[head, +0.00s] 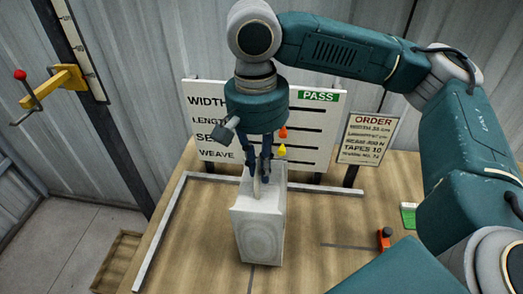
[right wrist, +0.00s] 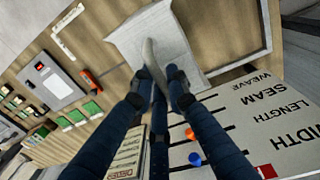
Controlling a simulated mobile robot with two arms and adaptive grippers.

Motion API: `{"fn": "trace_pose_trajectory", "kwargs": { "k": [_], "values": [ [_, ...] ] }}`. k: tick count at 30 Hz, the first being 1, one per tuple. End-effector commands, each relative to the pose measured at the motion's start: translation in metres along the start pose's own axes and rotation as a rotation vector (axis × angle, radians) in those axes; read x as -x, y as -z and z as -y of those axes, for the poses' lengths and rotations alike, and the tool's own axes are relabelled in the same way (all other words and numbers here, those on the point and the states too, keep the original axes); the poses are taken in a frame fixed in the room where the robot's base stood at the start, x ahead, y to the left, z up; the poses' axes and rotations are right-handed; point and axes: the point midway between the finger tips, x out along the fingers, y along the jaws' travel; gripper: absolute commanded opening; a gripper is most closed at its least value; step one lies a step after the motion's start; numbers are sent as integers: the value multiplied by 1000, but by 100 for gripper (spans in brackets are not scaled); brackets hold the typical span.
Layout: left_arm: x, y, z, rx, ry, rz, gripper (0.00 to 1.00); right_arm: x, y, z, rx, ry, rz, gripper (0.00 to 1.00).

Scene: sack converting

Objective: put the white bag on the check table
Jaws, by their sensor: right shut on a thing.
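The white bag (head: 258,232) stands upright over the wooden check table (head: 335,215), inside the corner of a pale L-shaped edge strip. My right gripper (head: 259,172) comes down from above and is shut on the bag's narrow top. In the right wrist view the fingertips (right wrist: 160,78) pinch a pale strip of the bag (right wrist: 180,45). The bag's underside is hidden, so I cannot tell whether it touches the table. My left gripper is not in view.
A white board with WIDTH and a green PASS label (head: 210,100) stands behind the bag. An ORDER sign (head: 368,138) stands to its right. An orange-and-black tool (head: 385,238) and a green item (head: 409,215) lie at the right. A wooden crate (head: 118,258) is at the lower left.

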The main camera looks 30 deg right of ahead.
Motion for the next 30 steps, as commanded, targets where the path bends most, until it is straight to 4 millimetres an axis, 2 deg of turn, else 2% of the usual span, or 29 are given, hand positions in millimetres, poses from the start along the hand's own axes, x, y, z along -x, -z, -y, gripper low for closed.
{"fn": "trace_pose_trajectory", "kwargs": {
  "k": [10, 18, 19, 21, 22, 30],
  "values": [
    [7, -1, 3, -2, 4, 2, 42, -36, 0, 2, 0, 2, -1, 0],
    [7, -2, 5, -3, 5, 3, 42, -41, 0, 2, 0, 4, -2, 0],
    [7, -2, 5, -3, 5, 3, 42, -43, 0, 2, 1, 0, 1, 16],
    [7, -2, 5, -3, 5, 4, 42, -43, 0, 2, 1, 0, 1, 30],
    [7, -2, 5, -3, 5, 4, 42, -43, -1, 2, 1, 0, 1, 33],
    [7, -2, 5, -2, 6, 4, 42, -42, -1, 2, 1, 1, 1, 33]
  ]
}}
